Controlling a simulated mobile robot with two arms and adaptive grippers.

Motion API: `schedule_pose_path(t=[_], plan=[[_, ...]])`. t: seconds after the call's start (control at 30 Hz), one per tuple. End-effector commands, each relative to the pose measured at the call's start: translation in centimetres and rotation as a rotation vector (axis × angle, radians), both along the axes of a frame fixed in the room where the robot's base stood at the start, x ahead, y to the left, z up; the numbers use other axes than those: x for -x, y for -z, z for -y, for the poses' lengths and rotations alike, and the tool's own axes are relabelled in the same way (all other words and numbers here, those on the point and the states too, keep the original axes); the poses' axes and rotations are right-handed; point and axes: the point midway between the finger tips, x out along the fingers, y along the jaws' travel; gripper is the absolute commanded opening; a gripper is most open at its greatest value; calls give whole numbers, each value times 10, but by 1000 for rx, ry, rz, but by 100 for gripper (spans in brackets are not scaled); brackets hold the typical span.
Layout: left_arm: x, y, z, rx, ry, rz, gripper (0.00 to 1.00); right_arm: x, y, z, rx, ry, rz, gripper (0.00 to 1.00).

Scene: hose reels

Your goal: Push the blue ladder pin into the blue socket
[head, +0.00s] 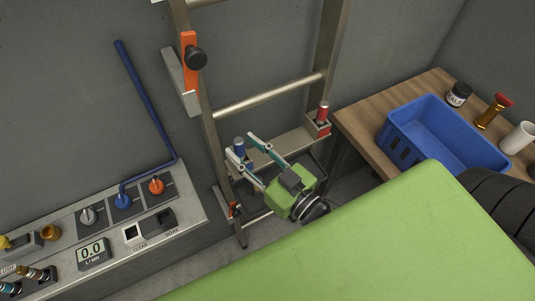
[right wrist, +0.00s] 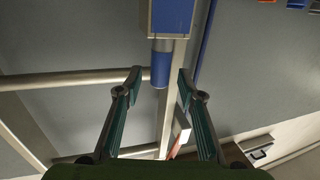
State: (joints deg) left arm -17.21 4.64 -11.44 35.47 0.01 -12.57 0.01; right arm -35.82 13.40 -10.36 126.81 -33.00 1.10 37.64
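The blue pin (head: 239,146) stands at the blue socket on the ladder's lower left bracket. In the right wrist view the pin (right wrist: 160,67) is a blue cylinder with a grey collar, extending from the blue-edged socket block (right wrist: 172,18). My right gripper (head: 242,145) is open, its two teal fingers on either side of the pin. In the right wrist view the fingertips (right wrist: 160,73) show gaps on both sides of the pin. The socket is largely hidden behind a finger in the head view. My left gripper is not in view.
A red pin (head: 323,111) stands at a red socket on the ladder's right rail. A control panel (head: 185,212) with knobs lies left. A wooden table (head: 365,128) with a blue crate (head: 450,143) is at right. An orange plate with a black knob (head: 195,58) is on the left rail.

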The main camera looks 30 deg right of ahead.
Motion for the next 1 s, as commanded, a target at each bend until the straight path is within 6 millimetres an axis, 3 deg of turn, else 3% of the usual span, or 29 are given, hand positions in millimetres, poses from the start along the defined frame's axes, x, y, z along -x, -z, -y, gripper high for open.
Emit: schedule_pose_path(t=[0.3,0.5,1.0], plan=[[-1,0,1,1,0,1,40,56,1,17,0,2,-5,36],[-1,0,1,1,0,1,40,80,1,24,1,1,-3,36],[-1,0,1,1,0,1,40,90,0,27,1,0,1,36]])
